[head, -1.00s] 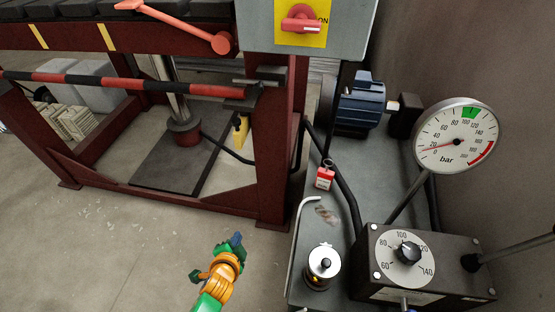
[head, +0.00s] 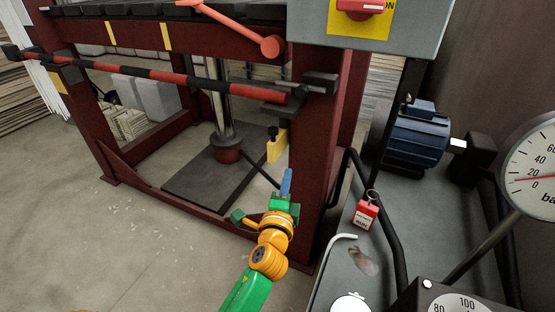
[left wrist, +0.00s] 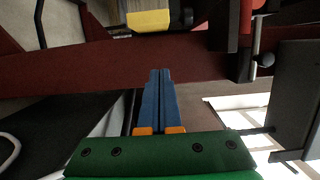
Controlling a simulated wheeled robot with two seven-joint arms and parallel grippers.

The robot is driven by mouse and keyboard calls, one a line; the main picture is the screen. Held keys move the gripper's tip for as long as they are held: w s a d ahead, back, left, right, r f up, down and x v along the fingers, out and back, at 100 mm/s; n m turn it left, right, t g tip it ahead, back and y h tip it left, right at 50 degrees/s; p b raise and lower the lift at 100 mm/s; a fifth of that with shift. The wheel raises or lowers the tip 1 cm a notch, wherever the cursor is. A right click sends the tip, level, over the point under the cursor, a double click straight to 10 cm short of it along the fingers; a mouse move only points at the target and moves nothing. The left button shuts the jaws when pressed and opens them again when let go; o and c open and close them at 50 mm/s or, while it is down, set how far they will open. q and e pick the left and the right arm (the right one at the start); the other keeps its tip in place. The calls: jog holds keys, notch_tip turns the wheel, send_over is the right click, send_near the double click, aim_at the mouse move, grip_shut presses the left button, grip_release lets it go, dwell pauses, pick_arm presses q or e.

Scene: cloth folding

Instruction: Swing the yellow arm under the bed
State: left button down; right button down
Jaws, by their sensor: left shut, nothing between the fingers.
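The yellow arm (head: 277,147) is a small yellow plate with a dark knob on top. It hangs beside the dark red press leg, below the bed (head: 200,33). In the left wrist view the yellow arm (left wrist: 148,21) shows at the top, ahead of the fingertips. My left gripper (head: 287,174) has blue fingers that are shut and empty, just below and right of the yellow arm in the head view. In the left wrist view a gap shows between the fingertips (left wrist: 160,73) and the yellow arm. My right gripper is not in view.
A red and black striped bar (head: 180,78) runs across the front of the frame. The red leg (head: 318,165) stands close right of the gripper. A blue motor (head: 418,135), red padlock (head: 365,213) and gauge (head: 535,175) are at right. The floor at left is clear.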

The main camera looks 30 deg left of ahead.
aim_at(276, 159)
pick_arm(q)
jog(key=w+a, duration=0.6)
dwell(0.5)
